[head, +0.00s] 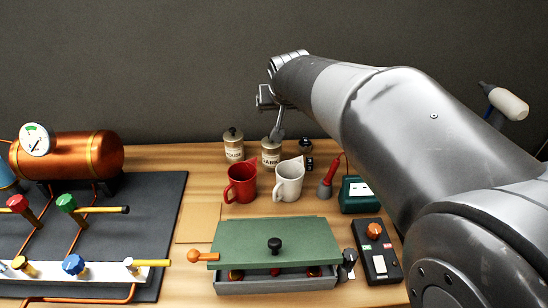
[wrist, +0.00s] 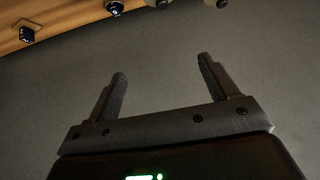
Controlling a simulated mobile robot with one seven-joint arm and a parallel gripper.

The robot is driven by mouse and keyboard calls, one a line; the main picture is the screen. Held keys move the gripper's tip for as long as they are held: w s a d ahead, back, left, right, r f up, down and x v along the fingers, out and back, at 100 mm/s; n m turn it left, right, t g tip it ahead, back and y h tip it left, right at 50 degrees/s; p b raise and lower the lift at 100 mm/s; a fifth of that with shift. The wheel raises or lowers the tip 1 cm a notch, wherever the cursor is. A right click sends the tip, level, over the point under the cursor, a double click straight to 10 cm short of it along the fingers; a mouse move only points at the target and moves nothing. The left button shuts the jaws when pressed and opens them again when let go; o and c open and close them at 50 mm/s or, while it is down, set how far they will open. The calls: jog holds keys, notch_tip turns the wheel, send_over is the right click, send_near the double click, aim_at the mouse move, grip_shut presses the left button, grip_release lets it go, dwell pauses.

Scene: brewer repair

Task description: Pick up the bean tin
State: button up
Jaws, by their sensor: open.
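Two small labelled tins stand at the back of the wooden table. The right one (head: 271,154) has a label that seems to read "BEANS". The left one (head: 233,148) has a dark knobbed lid, and its label is too small to read surely. My gripper (wrist: 164,78) is open in the wrist view, with nothing between its fingers and grey wall beyond. In the head view my wrist is above and behind the right tin, and the fingers are hard to make out. A grey piece overlaps the tin's top there; I cannot tell whether it touches.
A red jug (head: 241,184) and a white jug (head: 288,181) stand in front of the tins. A small dark item (head: 306,158) is just right. A green-lidded box (head: 262,240) sits nearer, and a copper boiler (head: 75,157) is left.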

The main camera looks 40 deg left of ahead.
send_near(273, 152)
jog(key=x, duration=0.7)
jog(key=shift+w+a, duration=0.1)
jog(key=shift+w, duration=0.05)
jog(key=shift+x, duration=3.25)
jog(key=shift+a, duration=0.1)
jog(key=shift+c, duration=0.6)
grip_shut()
jog(key=shift+r, duration=0.1)
